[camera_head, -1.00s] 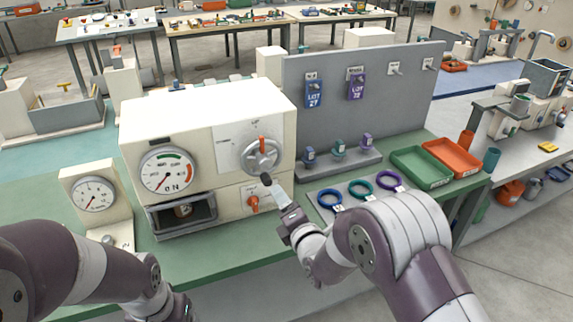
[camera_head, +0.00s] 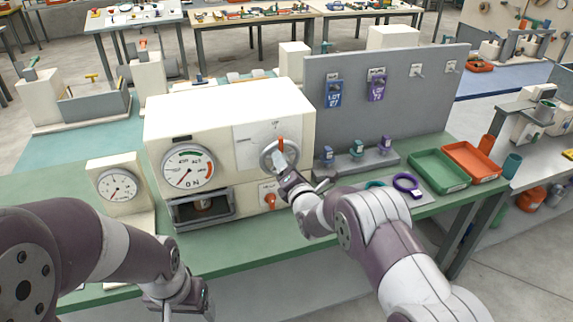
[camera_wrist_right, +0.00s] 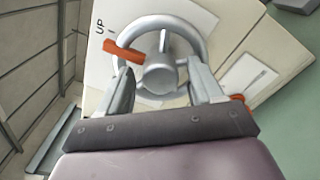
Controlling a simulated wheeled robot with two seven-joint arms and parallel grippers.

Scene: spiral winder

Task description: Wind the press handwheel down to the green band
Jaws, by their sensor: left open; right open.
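The cream press (camera_head: 225,108) stands on the green bench. My left gripper (camera_head: 185,300) hangs low at the front, away from the press.
An orange knob (camera_head: 269,197) sits below the handwheel. A smaller gauge (camera_head: 118,186) stands left of the press. Rings, including a purple one (camera_head: 408,185), lie right of my right forearm. Green (camera_head: 438,170) and orange (camera_head: 472,162) trays stand farther right.

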